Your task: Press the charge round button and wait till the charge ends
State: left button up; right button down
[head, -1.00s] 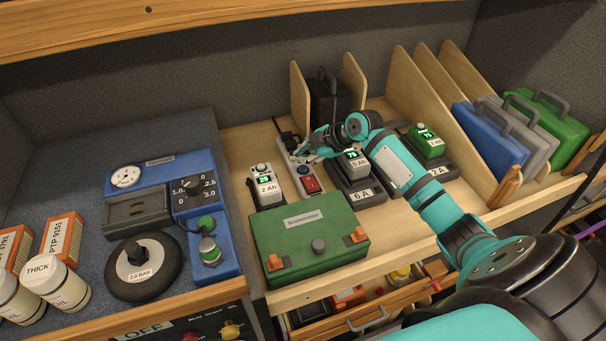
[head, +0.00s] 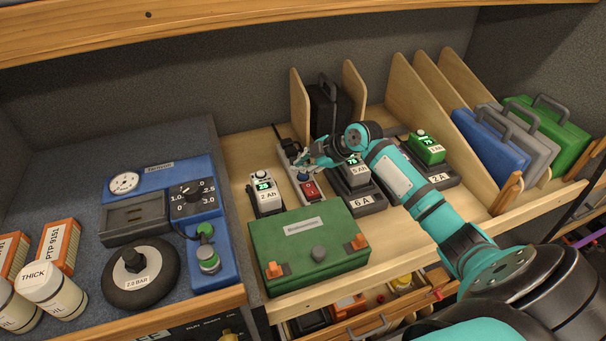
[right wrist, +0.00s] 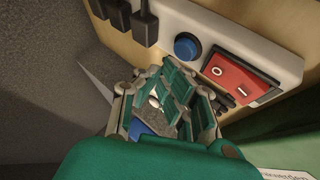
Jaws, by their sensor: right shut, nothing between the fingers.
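A white power strip (right wrist: 265,30) carries a round blue button (right wrist: 187,46) beside a red rocker switch (right wrist: 231,74). In the head view the blue button (head: 302,177) and the red switch (head: 309,190) sit between two charger units. My right gripper (head: 300,163) is shut and empty just above the strip's button end. In the right wrist view its fingers (right wrist: 165,98) appear below the blue button, with a visible gap in the picture; contact cannot be made out. My left gripper is not in view.
A 2 Ah battery (head: 264,185) with a lit display stands left of the strip. The 6 A charger (head: 362,201) with its battery and the 2 A charger (head: 441,178) are to the right. A green case (head: 310,258) lies in front. Black plugs (right wrist: 145,28) fill the strip's other end.

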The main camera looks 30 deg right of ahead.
aim_at(302, 176)
jog(key=shift+f, duration=0.1)
dwell(0.5)
jog(key=shift+f+b, duration=0.3)
jog(key=shift+f, duration=0.05)
jog(key=shift+f+b, duration=0.4)
jog(key=shift+f, duration=0.05)
dwell(0.5)
jog(key=shift+r, duration=0.15)
jog(key=shift+r+p, duration=0.65)
jog(key=shift+r, duration=0.1)
notch_tip(302, 176, up, 5)
jog(key=p, duration=0.3)
jog(key=shift+p, duration=0.4)
jog(key=shift+f, duration=0.1)
dwell(0.6)
